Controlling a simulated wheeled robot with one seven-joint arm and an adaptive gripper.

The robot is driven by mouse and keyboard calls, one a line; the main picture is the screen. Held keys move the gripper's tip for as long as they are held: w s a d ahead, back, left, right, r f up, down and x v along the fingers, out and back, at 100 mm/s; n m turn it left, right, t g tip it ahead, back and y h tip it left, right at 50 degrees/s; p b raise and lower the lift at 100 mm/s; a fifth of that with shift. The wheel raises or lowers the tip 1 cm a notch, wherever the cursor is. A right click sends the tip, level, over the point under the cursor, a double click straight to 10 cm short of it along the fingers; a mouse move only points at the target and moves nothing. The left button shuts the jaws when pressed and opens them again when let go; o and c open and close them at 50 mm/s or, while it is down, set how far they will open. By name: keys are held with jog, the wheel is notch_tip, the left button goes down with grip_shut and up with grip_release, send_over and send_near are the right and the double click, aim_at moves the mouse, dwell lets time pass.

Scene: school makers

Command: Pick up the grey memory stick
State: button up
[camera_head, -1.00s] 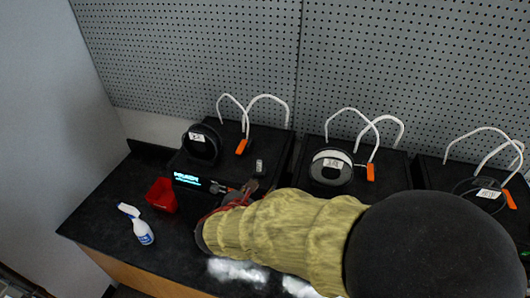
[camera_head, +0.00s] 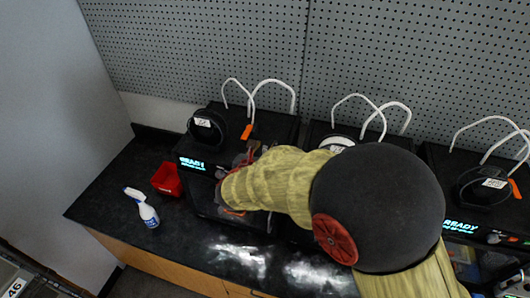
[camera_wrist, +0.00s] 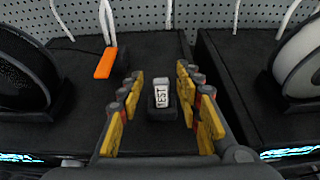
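A small grey stick labelled "TEST" (camera_wrist: 161,93) stands upright in a small black block (camera_wrist: 161,113) on top of a black printer, in the wrist view. My gripper (camera_wrist: 160,76) is open, with yellow-padded fingers on the left and right of the stick. Gaps show on both sides, so nothing is held. In the head view my gripper (camera_head: 250,155) is over the front of the left printer (camera_head: 272,127), partly covered by my arm. I cannot make out the stick there.
Black spools (camera_head: 207,130) and white tubes rise around the printer tops; an orange tag (camera_wrist: 106,63) is left of the stick. A pegboard wall is behind.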

jog(key=shift+w+d, duration=0.1)
jog(key=shift+c, duration=1)
jog(key=c, duration=0.6)
jog(key=shift+c, duration=0.3)
jog(key=shift+r, duration=0.1)
